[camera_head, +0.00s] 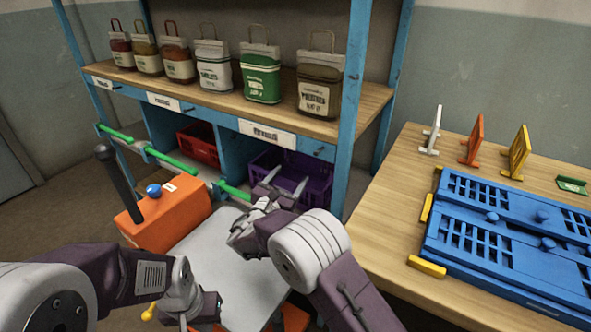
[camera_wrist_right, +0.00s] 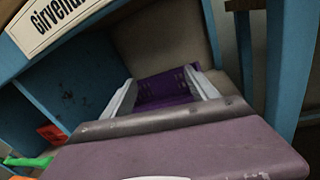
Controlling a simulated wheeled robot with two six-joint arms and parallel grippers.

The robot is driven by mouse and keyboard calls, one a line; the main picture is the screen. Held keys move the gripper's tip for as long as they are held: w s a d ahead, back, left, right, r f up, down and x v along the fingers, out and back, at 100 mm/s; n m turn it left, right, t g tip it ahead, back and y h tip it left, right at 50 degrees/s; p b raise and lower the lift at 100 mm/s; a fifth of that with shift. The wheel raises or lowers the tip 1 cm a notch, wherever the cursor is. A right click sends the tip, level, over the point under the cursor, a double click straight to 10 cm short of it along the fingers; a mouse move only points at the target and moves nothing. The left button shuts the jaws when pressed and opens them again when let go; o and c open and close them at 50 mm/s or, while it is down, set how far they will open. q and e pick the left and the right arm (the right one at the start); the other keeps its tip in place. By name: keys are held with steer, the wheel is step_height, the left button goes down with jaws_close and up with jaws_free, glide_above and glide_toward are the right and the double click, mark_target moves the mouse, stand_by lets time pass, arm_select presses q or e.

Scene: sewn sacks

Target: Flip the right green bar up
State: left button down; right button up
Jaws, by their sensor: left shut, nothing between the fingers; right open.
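The right green bar (camera_head: 235,194) lies low across the front of the shelf, at the opening with the purple crate (camera_head: 313,200). Its right end is close to my right gripper (camera_head: 287,182). In the right wrist view a green bar (camera_wrist_right: 27,161) shows at the lower left edge. My right gripper is open and empty, its fingers pointing at the purple crate, which also shows between them in the wrist view (camera_wrist_right: 163,88). My left gripper (camera_head: 190,318) is low at the bottom edge, shut and empty, its tips hardly visible. Two more green bars (camera_head: 173,160) (camera_head: 115,133) lie further left.
A red crate (camera_head: 198,147) sits in the middle bay. An orange box (camera_head: 165,215) with a blue knob and dark lever stands before the shelf. Several sacks (camera_head: 261,80) stand on top. A blue post (camera_head: 352,100) and a wooden table (camera_head: 395,215) with blue panels are at right.

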steer(key=shift+w, duration=0.15)
steer(key=shift+s+r, duration=0.25)
steer(key=shift+s, duration=0.1)
steer(key=shift+c, duration=1)
jaws_close()
steer(key=shift+w+f, duration=0.1)
